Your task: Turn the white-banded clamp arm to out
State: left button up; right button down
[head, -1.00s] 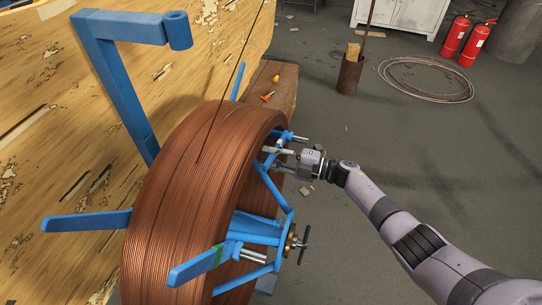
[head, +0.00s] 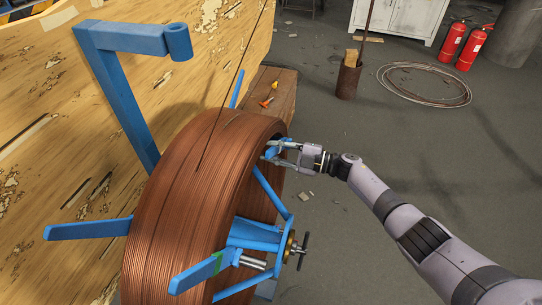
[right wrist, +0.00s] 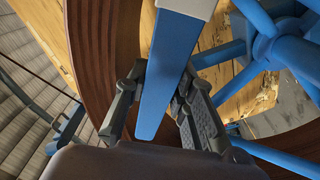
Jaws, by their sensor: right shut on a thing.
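The copper coil (head: 185,190) stands upright on a blue spool frame with several arms. My right gripper (head: 274,152) is at the coil's upper right rim. In the right wrist view its fingers (right wrist: 158,112) are shut on a blue clamp arm (right wrist: 168,75), which lies between them. A whitish band (right wrist: 190,6) shows on this arm at the top edge of that view. In the head view most of the held arm is hidden by the gripper and coil. Another clamp arm with a green band (head: 203,270) points to the lower left. My left gripper is not in view.
The spool's hub with a dark handle (head: 303,250) sticks out below my right gripper. A blue bracket (head: 120,100) rises behind the coil beside a worn wooden panel. A wire coil (head: 425,84) and red extinguishers (head: 463,42) are far right. Floor right of the coil is mostly clear.

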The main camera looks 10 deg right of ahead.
jog(key=shift+w+r, duration=0.2)
jog(key=shift+r, duration=0.1)
jog(key=c, duration=1.8)
grip_release()
jog(key=o, duration=0.5)
jog(key=shift+s+f, duration=0.1)
jog(key=shift+f, duration=0.05)
jog(key=shift+d, duration=0.1)
jog(key=shift+s+d, duration=0.1)
jog(key=shift+d, duration=0.1)
jog(key=v, duration=1.1)
jog(key=shift+s+d+f, duration=0.1)
jog(key=shift+s+d, duration=0.05)
jog(key=shift+d, duration=0.05)
